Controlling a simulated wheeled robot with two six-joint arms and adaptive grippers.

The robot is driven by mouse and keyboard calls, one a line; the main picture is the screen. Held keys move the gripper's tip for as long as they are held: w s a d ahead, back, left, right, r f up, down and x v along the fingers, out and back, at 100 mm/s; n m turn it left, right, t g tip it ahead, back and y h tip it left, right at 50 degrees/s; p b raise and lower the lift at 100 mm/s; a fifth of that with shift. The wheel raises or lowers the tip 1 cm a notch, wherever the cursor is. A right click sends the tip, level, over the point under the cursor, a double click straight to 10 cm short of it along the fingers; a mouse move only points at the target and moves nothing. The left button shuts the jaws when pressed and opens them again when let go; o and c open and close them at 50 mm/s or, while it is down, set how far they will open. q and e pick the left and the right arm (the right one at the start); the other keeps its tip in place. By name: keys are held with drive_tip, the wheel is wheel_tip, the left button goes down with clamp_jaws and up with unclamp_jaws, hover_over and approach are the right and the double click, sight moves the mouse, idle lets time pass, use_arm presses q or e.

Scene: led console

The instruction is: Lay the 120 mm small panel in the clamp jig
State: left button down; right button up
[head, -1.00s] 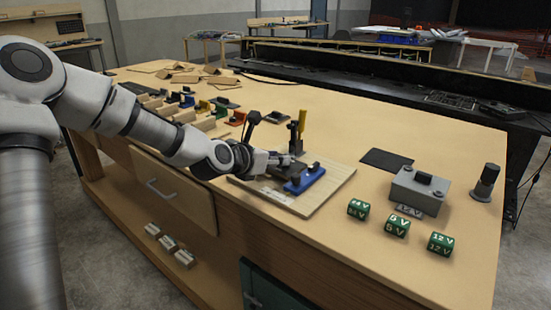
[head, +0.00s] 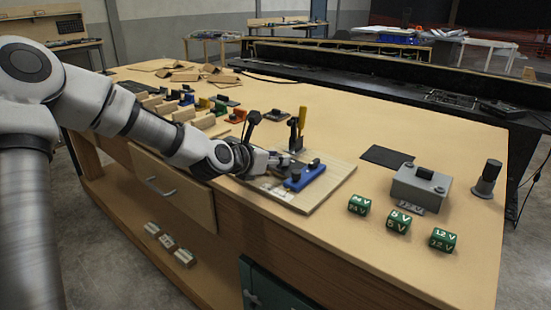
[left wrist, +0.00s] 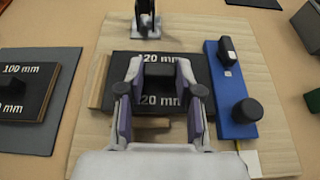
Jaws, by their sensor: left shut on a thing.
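The 120 mm small panel (left wrist: 196,96) is a dark plate with white lettering and a black block handle (left wrist: 160,78). My left gripper (left wrist: 159,88) is shut on this handle, one finger on each side. The panel is over the clamp jig's wooden board (left wrist: 255,160), between a wooden strip (left wrist: 98,80) on the left and a blue bar with black knobs (left wrist: 236,92) on the right. I cannot tell whether it rests on the board. The toggle clamp (left wrist: 146,22) stands beyond it. In the head view my left gripper (head: 280,160) hides most of the panel. My right gripper is not in view.
A 100 mm panel (left wrist: 22,84) lies on a grey mat left of the jig. In the head view, green voltage blocks (head: 398,221), a grey box (head: 420,188) and a dark cylinder (head: 487,176) stand to the right. Several coloured holders and wooden blocks stand behind my left arm.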

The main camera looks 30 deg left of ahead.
use_arm(q)
drive_tip(key=c, duration=0.7)
unclamp_jaws()
drive_tip(key=shift+r, duration=0.1)
wheel_tip(320, 180, up, 10)
